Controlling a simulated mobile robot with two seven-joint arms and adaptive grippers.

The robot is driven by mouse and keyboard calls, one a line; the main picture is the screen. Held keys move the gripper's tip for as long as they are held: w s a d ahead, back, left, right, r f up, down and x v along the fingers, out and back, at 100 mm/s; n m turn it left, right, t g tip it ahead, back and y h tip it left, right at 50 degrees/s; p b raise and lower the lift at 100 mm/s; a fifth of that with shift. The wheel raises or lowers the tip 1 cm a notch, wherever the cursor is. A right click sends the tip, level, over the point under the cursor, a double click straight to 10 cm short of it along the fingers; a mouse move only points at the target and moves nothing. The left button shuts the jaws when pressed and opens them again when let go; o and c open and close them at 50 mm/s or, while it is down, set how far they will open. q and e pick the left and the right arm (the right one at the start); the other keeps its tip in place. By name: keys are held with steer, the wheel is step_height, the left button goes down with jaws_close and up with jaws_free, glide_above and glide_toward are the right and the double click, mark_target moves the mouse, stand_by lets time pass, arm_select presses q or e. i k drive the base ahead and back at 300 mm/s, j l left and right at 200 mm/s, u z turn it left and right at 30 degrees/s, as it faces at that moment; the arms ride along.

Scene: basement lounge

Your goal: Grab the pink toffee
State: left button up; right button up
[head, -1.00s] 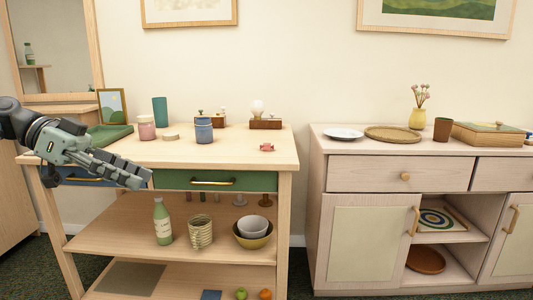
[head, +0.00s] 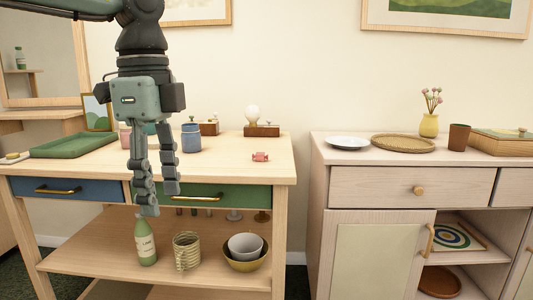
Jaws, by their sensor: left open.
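The pink toffee (head: 260,157) is a small wrapped piece lying on the light wooden top of the table (head: 225,167), right of its middle. My left gripper (head: 162,202) hangs fingers down in front of the table's front edge, to the left of the toffee and nearer to me. Its fingers are apart, with nothing visible between them. Clear tabletop lies between it and the toffee. My right gripper is not seen.
A blue jar (head: 191,138) and a wooden stand with a white bulb (head: 262,125) are on the tabletop near the toffee. A green tray (head: 72,145) lies at left. A green bottle (head: 146,242) and bowls (head: 247,254) stand on the shelf below.

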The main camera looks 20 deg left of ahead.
mark_target(260, 157)
steer(key=i, duration=1.6)
